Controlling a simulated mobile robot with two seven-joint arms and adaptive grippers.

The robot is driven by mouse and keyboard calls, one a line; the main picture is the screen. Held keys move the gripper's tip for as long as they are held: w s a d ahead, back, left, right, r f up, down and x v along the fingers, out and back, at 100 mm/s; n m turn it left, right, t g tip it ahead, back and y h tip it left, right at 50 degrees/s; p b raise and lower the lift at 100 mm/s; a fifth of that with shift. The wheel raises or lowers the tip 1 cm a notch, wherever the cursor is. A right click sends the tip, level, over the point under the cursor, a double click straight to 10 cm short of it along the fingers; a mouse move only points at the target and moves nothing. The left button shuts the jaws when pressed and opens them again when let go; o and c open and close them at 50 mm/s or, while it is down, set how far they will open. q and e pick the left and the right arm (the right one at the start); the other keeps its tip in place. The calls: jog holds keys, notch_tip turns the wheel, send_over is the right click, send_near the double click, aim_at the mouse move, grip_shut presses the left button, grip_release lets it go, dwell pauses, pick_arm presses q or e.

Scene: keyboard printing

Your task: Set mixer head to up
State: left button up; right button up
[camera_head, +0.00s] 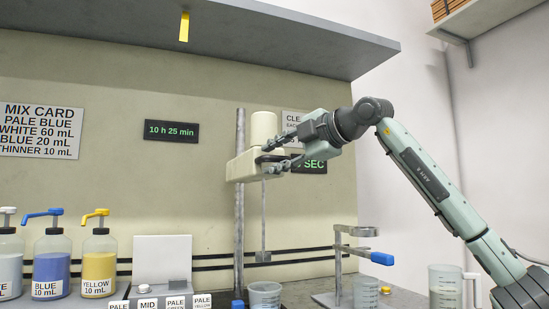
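The mixer head (243,167) is a cream-coloured block with a rounded motor cap (263,127) on top. It sits high on a grey vertical post (239,215). A thin stirring shaft (263,215) hangs from it, and its paddle (263,256) is above the rim of a clear beaker (264,292). My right gripper (272,153) reaches in from the right, and its fingers overlap the right side of the head. The fingers look apart, but I cannot tell whether they are closed on a part of the head. My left gripper is not in view.
Pump bottles, including blue (52,266) and yellow (99,265), stand at the left. A clamp stand with a blue knob (382,258) and a measuring jug (445,287) stand at the right. A grey shelf (270,38) overhangs the bench. Free air lies left of the post.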

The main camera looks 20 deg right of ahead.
jog(key=v, duration=1.2)
dwell(0.3)
